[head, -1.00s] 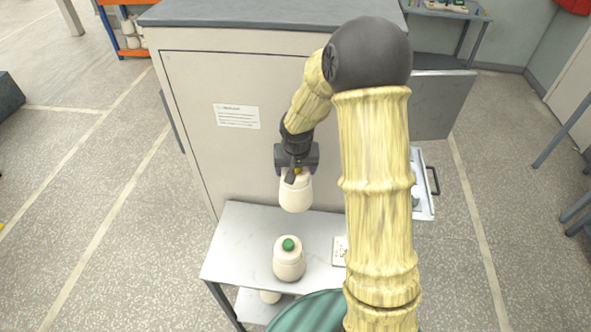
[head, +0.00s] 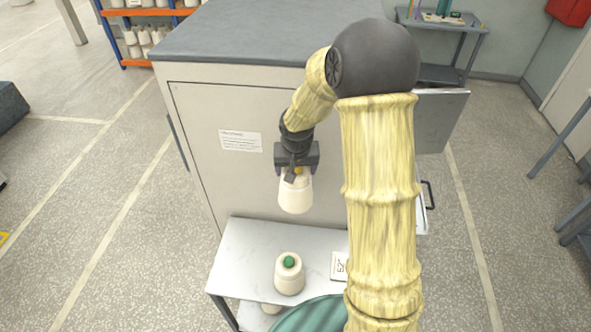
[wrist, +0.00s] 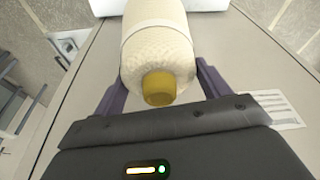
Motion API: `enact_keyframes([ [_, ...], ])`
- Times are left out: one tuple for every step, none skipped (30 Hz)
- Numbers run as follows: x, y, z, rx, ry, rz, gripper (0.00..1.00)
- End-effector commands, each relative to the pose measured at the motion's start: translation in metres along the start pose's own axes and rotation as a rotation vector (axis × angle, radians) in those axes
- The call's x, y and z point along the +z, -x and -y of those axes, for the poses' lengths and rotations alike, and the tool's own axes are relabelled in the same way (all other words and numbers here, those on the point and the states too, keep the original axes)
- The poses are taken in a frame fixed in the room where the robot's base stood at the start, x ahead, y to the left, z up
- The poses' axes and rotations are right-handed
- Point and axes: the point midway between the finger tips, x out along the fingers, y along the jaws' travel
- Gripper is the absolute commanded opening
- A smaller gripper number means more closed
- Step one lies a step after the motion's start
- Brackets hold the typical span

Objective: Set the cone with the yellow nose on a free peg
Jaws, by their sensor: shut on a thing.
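The cone with the yellow nose (head: 295,195) is a cream yarn cone held nose up in my gripper (head: 297,174), above the white side table in the head view. In the wrist view the cone (wrist: 158,48) sits between the two dark fingers of my gripper (wrist: 157,82), its yellow nose (wrist: 159,88) toward the camera. My gripper is shut on it. Another cream cone with a green nose (head: 289,275) stands upright on the table below. No peg can be made out in the head view; my arm hides part of the right side.
The small white table (head: 242,255) stands against a large beige cabinet (head: 215,100). A white card (head: 339,265) lies on the table. A metal tray with a dark handle (head: 428,195) shows partly behind my arm. Shelves with cones (head: 140,42) stand at the back left.

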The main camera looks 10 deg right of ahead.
Motion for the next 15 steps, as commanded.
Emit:
enact_keyframes([
  [-0.003,0.009,0.000,0.000,-0.001,-0.002,0.25],
  [-0.004,0.012,0.000,0.000,-0.001,-0.002,0.25],
  [-0.005,0.016,0.000,0.000,-0.001,-0.002,0.25],
  [-0.006,0.019,0.000,0.000,-0.001,-0.002,0.25],
  [-0.006,0.021,0.000,0.000,0.000,-0.002,0.25],
  [-0.007,0.025,0.000,0.000,0.000,-0.003,0.25],
  [-0.008,0.028,0.000,0.000,0.001,-0.003,0.25],
  [-0.009,0.031,0.000,0.000,0.001,-0.003,0.25],
  [-0.010,0.034,0.000,0.000,0.001,-0.003,0.25],
  [-0.011,0.037,0.000,0.000,0.001,-0.003,0.25],
  [-0.012,0.040,0.000,0.000,0.000,-0.003,0.25],
  [-0.013,0.043,0.000,-0.001,0.000,-0.003,0.25],
  [-0.013,0.044,0.000,-0.001,-0.001,-0.003,0.25],
  [-0.013,0.045,0.000,-0.001,-0.001,-0.003,0.25],
  [-0.013,0.046,0.000,-0.001,-0.001,-0.002,0.25],
])
